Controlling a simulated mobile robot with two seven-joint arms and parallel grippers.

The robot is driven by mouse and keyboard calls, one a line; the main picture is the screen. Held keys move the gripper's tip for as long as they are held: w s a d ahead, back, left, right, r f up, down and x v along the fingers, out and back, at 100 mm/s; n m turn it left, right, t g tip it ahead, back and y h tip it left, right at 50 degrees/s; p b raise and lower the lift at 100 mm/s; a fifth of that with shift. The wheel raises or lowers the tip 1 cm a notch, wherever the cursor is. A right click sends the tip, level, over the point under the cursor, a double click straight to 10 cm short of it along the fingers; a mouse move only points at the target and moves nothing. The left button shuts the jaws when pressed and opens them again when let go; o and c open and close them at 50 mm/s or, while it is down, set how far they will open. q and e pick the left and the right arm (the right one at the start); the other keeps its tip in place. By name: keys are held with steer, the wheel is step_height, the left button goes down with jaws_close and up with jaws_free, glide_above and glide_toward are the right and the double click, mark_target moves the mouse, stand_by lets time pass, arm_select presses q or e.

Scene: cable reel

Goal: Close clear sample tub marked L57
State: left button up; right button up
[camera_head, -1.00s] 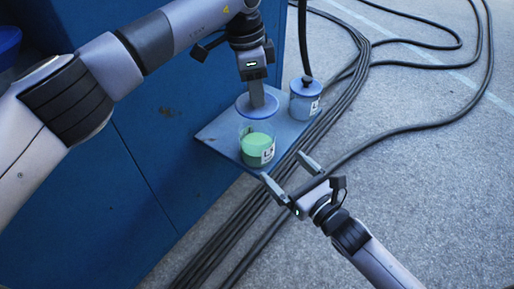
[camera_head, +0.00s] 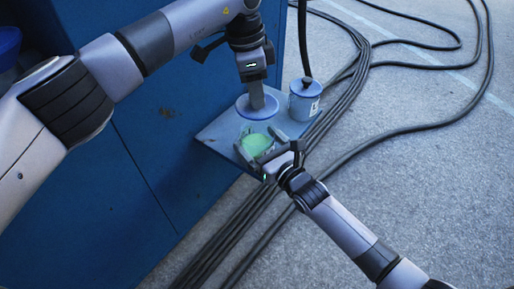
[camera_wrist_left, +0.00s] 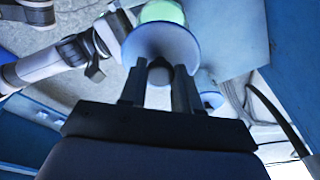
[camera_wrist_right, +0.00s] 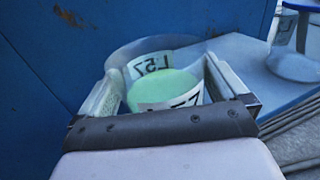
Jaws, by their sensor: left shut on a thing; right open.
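The clear tub (camera_head: 256,146) with green contents stands open on the blue shelf (camera_head: 214,133); its label reads L57 in the right wrist view (camera_wrist_right: 155,65). My right gripper (camera_head: 260,140) is open, its fingers on either side of the tub; I cannot tell whether they touch it. My left gripper (camera_head: 256,92) is shut on the knob of a round blue lid (camera_head: 257,108). The lid hangs level, just behind the tub in the head view, and is apart from it. The left wrist view also shows the lid (camera_wrist_left: 160,42), with the knob between the fingers.
A second tub (camera_head: 304,103) with a blue lid and a label stands at the shelf's right corner, close to the held lid. The blue cabinet wall (camera_head: 90,200) rises on the left. Black cables (camera_head: 335,110) run over the grey ground beside the shelf.

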steer(key=shift+w+a, duration=0.25)
steer(key=shift+w, duration=0.15)
steer(key=shift+c, duration=0.3)
steer(key=c, duration=1)
arm_select(q)
steer(key=shift+f, duration=2.5)
arm_select(e)
steer(key=shift+c, duration=0.2)
arm_select(q)
steer(key=shift+f, duration=0.15)
steer(key=shift+f, duration=0.75)
steer(key=shift+f, duration=0.55)
steer(key=o, duration=1.1)
steer(key=shift+f, duration=0.1)
